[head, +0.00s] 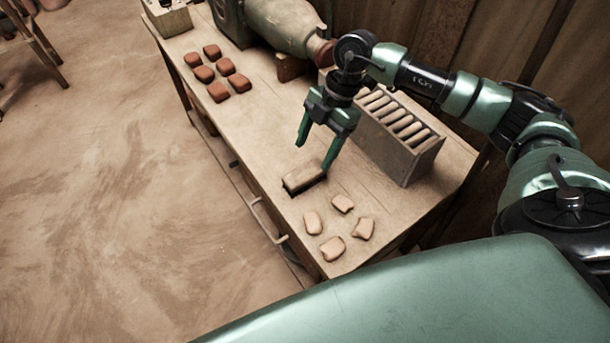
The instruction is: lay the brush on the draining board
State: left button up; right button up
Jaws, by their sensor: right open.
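The brush (304,176), a pale tan block with a dark underside, lies on the workbench near its front edge. My right gripper (317,156) is open, pointing down just above the brush. One finger is at the far side of the brush and the other near its right end; I cannot tell whether either touches it. A wooden box with a slatted top (421,160), which seems to be the draining board, stands to the right behind the gripper. Its slats look bare, and my arm hides part of its far end. My left gripper is out of view.
Several pale clay pieces (333,249) lie on the bench (259,136) nearer me. Several red-brown tiles (218,92) lie at the far left. A large machine (283,24) stands at the back. Bare bench lies between the tiles and the brush.

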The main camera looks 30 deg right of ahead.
aim_at(306, 171)
jog(key=shift+f+m, duration=0.2)
jog(key=shift+m, duration=0.5)
jog(key=p+x, duration=0.1)
jog(key=x, duration=0.6)
jog(key=shift+s+a, duration=0.15)
jog(key=shift+a, duration=0.05)
jog(key=shift+f, duration=0.15)
jog(key=shift+f, duration=0.25)
jog(key=shift+c, duration=0.4)
grip_shut()
jog(key=shift+r, duration=0.2)
